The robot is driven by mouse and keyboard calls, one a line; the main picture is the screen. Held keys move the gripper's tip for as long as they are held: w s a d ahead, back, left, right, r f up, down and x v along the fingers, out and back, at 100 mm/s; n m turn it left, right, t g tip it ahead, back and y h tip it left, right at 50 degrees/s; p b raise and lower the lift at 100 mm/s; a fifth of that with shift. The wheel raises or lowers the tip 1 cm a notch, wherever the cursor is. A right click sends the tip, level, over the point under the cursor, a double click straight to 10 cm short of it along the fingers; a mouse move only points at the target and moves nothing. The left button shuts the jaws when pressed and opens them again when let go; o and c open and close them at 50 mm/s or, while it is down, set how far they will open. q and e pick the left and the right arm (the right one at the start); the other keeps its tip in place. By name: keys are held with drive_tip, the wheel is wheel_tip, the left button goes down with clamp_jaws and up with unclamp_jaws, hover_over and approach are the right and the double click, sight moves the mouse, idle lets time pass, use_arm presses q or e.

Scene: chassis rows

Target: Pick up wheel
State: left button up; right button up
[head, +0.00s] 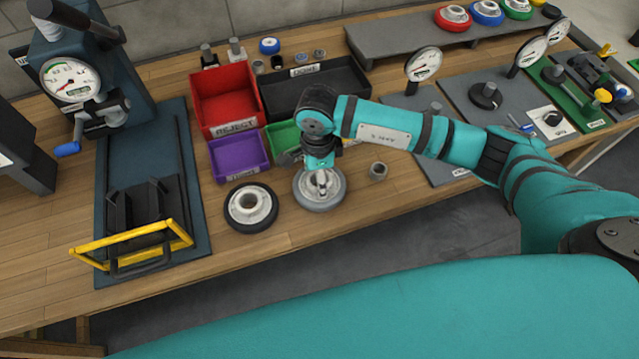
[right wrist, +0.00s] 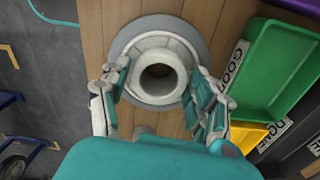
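A wheel with a grey tyre and pale hub (head: 338,192) lies flat near the table's front edge. In the right wrist view the same wheel (right wrist: 157,42) shows from above, with a dark hole in its hub. My right gripper (head: 321,184) points down over this wheel. In the right wrist view its fingers (right wrist: 160,80) are apart, one on each side of the hub; I cannot tell whether they touch it. A second wheel with a black tyre and pale hub (head: 249,207) lies just to the left. My left gripper is not in view.
Behind the wheels are a red reject bin (head: 224,97), a purple bin (head: 238,155), a green bin (head: 280,136) and a black tray (head: 318,88). A small metal nut-like part (head: 378,171) lies right of the grey wheel. A press with a yellow-handled fixture (head: 135,240) stands left.

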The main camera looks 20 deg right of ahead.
drive_tip(key=c, duration=1.1)
drive_tip(key=shift+o, duration=0.2)
